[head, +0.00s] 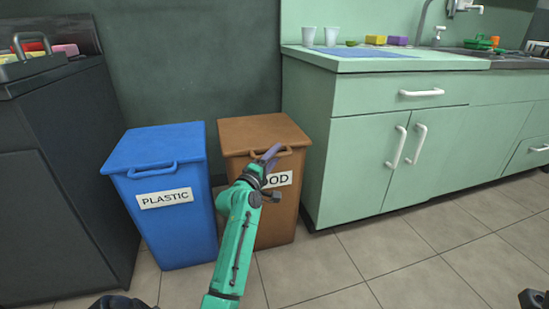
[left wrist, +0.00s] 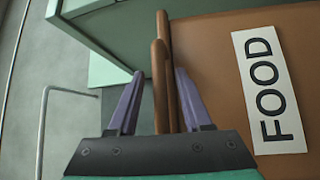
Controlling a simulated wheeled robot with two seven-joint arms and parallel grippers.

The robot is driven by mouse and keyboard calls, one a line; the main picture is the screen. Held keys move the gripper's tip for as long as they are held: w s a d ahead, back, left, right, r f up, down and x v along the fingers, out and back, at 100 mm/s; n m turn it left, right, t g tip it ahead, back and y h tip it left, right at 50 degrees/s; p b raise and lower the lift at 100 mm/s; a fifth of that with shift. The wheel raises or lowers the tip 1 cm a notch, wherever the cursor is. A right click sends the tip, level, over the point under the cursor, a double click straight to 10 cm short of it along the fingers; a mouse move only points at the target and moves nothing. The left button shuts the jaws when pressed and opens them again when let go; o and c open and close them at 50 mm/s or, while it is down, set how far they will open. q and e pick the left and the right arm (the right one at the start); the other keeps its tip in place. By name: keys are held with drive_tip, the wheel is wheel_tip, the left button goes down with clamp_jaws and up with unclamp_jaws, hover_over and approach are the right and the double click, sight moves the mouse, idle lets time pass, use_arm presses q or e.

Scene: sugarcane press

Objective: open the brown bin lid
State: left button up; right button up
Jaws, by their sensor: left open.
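The brown bin (head: 285,222) stands on the floor against the wall, with a white label reading FOOD in the left wrist view (left wrist: 268,90). Its brown lid (head: 255,131) is down. The lid handle (left wrist: 159,85) is at the front edge. My left gripper (head: 272,152) is at the front of the lid, covering part of the handle and label in the head view. In the left wrist view its purple fingers are open, one on each side of the handle. I cannot tell whether they touch it. My right gripper is not in view.
A blue bin (head: 172,215) labelled PLASTIC stands close on the left. A green cabinet (head: 355,165) with a counter stands close on the right. A dark cabinet (head: 65,180) is at the far left. The tiled floor (head: 400,265) in front is clear.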

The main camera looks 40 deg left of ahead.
use_arm(q)
clamp_jaws()
drive_tip(key=shift+f, duration=0.1)
idle(1.3)
